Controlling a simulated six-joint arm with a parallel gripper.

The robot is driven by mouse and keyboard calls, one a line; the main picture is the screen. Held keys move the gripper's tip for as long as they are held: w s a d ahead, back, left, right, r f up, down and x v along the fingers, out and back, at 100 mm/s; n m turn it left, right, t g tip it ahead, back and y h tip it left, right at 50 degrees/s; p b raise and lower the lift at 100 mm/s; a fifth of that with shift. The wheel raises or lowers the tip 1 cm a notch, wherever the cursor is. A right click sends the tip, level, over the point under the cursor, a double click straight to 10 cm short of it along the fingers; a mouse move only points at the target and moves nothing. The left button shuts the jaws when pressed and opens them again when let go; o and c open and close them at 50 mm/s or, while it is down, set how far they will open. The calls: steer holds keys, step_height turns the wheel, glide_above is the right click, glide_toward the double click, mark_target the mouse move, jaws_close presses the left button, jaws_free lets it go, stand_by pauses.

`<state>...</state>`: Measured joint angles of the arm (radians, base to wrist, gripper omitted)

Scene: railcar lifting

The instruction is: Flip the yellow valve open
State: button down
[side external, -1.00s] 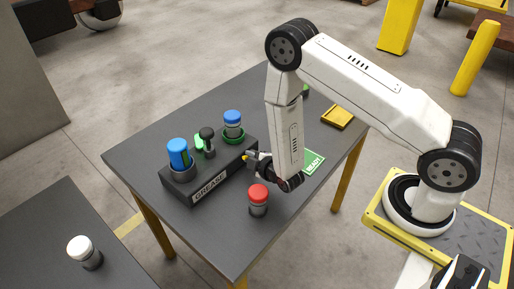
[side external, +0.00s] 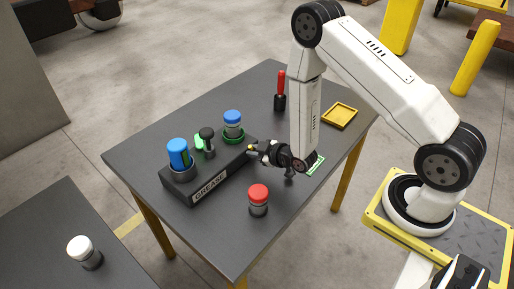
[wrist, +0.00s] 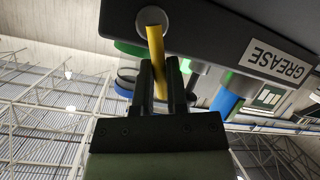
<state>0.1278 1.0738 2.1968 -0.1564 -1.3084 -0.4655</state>
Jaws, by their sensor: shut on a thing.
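The yellow valve (wrist: 157,52) is a slim yellow lever at the end of the dark GREASE box (wrist: 205,28). In the wrist view it passes between my two dark fingers, and my gripper (wrist: 160,68) is shut on it. In the side view the box (side external: 186,190) lies on the grey table, and my gripper (side external: 257,148) reaches its right end from the right, nearly level. Only a small yellow tip shows there, and the lever's exact angle is hard to tell.
A red-capped bottle (side external: 258,197) stands in front of my gripper. A red-handled tool (side external: 281,88) and yellow tray (side external: 339,115) are behind.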

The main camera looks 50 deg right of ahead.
stand_by(0.3)
steer(key=c, duration=0.6)
jaws_free()
steer(key=shift+c, duration=0.2)
steer(key=shift+s, duration=0.15)
steer(key=v, duration=0.7)
steer(key=shift+s+r, duration=0.2)
steer(key=shift+s, duration=0.05)
